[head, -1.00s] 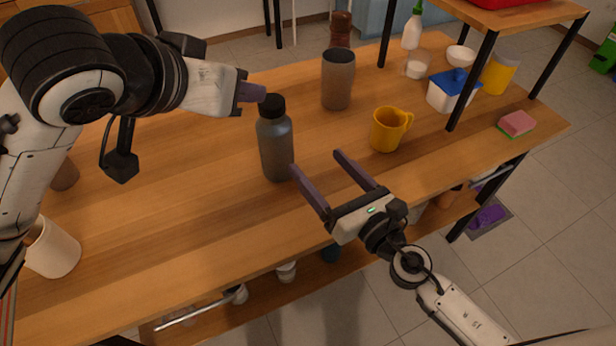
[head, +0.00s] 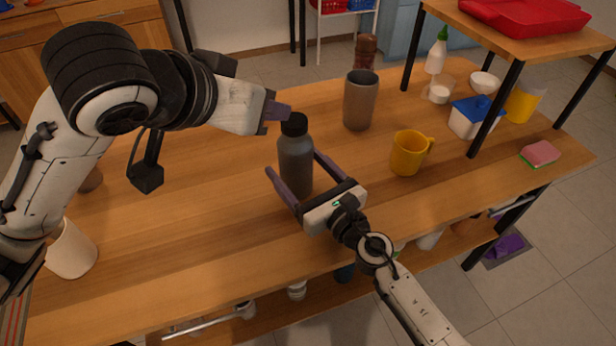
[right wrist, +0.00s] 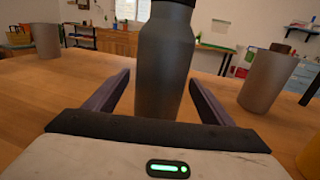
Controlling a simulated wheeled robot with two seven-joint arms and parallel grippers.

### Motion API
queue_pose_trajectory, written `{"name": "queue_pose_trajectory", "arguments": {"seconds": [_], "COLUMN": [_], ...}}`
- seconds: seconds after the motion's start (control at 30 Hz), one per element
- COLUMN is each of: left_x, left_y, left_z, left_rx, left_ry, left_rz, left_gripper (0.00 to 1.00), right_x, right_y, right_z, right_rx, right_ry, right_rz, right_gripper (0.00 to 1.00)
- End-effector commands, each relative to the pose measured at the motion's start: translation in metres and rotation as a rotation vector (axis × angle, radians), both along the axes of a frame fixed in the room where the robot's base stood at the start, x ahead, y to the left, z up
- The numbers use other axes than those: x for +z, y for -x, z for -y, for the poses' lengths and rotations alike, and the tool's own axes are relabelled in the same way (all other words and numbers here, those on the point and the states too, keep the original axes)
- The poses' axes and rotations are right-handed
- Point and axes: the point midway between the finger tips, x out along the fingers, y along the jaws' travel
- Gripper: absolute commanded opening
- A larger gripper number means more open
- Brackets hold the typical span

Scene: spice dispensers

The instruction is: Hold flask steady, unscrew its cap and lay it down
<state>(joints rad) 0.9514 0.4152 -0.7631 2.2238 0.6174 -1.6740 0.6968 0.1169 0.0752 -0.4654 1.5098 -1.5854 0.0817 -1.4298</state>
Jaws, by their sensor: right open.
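The dark grey flask (head: 296,162) stands upright on the wooden table, with its black cap (head: 294,124) on top. My right gripper (head: 292,164) is open, its two purple fingers on either side of the flask's body. In the right wrist view the flask (right wrist: 165,65) stands between the fingers, with a gap showing on each side. My left gripper (head: 279,110) is at cap height, just left of and behind the cap. Its fingers overlap in the head view, so its opening is not clear.
A grey-brown tumbler (head: 360,100) stands behind and right of the flask. A yellow mug (head: 407,153) is to the right. A white cup (head: 72,250) is at the left under my left arm. The table (head: 200,230) is clear in front.

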Motion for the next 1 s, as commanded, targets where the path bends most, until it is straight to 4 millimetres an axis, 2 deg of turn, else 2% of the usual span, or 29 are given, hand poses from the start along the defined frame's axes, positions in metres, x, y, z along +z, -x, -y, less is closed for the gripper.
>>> {"name": "queue_pose_trajectory", "arguments": {"seconds": [0.37,0.73,1.0], "left_x": [0.0,0.0001,0.0], "left_y": [0.0,0.0,0.0], "left_z": [0.0001,0.0001,0.0001], "left_rx": [0.0,0.0,0.0], "left_ry": [0.0,0.0,0.0], "left_rz": [0.0,0.0,0.0], "left_gripper": [0.31,0.31,0.31], "right_x": [0.0003,0.0002,0.0], "right_y": [-0.0047,-0.0044,-0.0043], "right_z": [-0.0025,-0.0024,-0.0022], "right_rx": [0.0,0.0,0.0], "right_ry": [-0.001,0.0,0.0], "right_rz": [0.001,0.0,0.0], "right_gripper": [0.74,0.13,0.13]}}
